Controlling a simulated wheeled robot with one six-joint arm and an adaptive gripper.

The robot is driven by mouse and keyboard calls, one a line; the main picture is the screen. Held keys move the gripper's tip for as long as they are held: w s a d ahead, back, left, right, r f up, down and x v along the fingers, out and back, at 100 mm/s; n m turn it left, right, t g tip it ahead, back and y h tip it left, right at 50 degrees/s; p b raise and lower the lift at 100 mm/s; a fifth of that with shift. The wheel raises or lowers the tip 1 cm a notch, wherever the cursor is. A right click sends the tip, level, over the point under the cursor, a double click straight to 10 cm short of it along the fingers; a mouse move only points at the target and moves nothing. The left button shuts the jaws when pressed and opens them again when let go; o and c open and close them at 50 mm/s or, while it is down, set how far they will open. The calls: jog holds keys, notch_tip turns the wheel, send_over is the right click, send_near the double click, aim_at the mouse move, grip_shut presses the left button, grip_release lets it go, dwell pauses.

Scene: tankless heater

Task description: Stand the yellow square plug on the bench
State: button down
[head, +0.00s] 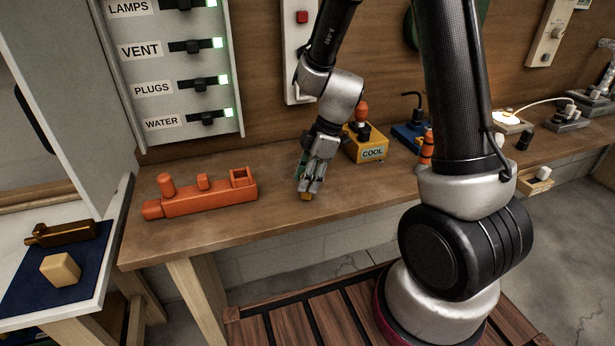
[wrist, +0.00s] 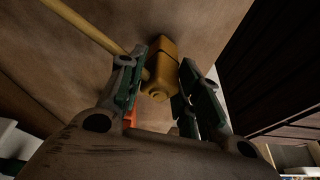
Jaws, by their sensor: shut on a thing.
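My gripper (head: 308,188) points down over the front part of the wooden bench (head: 345,190), right of the orange fitting. It is shut on the yellow square plug (head: 305,197), of which only a small yellow end shows below the fingertips in the head view. In the wrist view, the yellow plug (wrist: 163,50) lies between the two green-padded fingers (wrist: 163,75), with a squared block at its far end and a rounder end nearer the camera. I cannot tell whether the plug touches the bench.
An orange fitting (head: 205,200) with a square socket lies left on the bench. A yellow COOL box (head: 365,148) stands close behind my gripper, with a blue box (head: 408,135) beyond. A tan block (head: 60,269) sits on a blue mat at far left.

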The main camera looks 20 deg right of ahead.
jog(key=shift+f, duration=0.15)
jog(key=c, duration=0.9)
grip_release()
jog(key=v, duration=1.2)
